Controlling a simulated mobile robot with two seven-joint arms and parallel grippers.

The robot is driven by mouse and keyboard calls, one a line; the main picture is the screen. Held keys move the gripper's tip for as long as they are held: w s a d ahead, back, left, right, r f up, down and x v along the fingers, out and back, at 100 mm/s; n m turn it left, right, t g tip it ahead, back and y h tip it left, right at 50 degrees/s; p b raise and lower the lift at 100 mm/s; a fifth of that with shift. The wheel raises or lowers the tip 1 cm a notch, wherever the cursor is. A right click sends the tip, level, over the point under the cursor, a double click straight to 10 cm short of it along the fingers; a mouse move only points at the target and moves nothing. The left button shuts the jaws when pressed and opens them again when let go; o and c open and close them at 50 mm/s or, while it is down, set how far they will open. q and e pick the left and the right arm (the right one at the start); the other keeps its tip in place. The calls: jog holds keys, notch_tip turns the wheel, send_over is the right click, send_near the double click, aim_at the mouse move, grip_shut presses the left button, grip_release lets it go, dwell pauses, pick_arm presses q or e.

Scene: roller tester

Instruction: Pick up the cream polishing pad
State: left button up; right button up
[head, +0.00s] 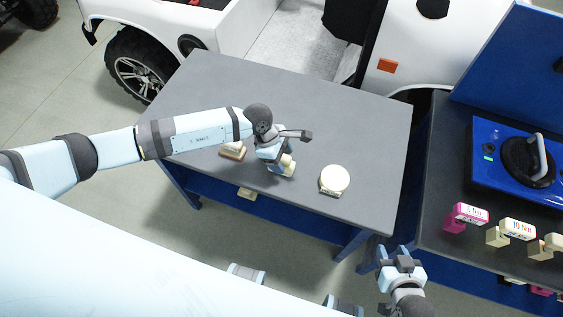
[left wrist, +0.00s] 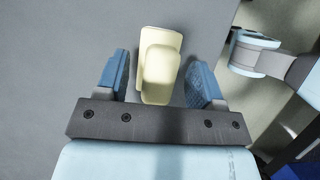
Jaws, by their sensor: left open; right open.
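A cream block-shaped pad with a raised grip (left wrist: 160,65) lies on the grey table in the left wrist view, between the two blue fingers of my left gripper (left wrist: 165,80). The fingers are apart, with a gap to the pad on each side. In the head view my left gripper (head: 280,157) is low over the table, and the cream pad (head: 288,167) shows partly beneath it, mostly hidden. My right gripper (head: 400,258) is open and empty, off the table's front right corner.
On the grey table (head: 350,110), a round white-topped piece (head: 334,178) sits right of my left gripper and a brown-and-cream block (head: 232,150) left of it. The table's back is clear.

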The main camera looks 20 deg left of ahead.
pick_arm(q)
jog(key=c, duration=1)
jog(key=shift+c, duration=0.2)
jog(key=shift+r, duration=0.1)
notch_tip(320, 180, up, 20)
jog(key=b, duration=0.1)
jog(key=shift+b, duration=0.4)
jog(key=shift+o, duration=1.3)
jog(key=shift+c, duration=0.7)
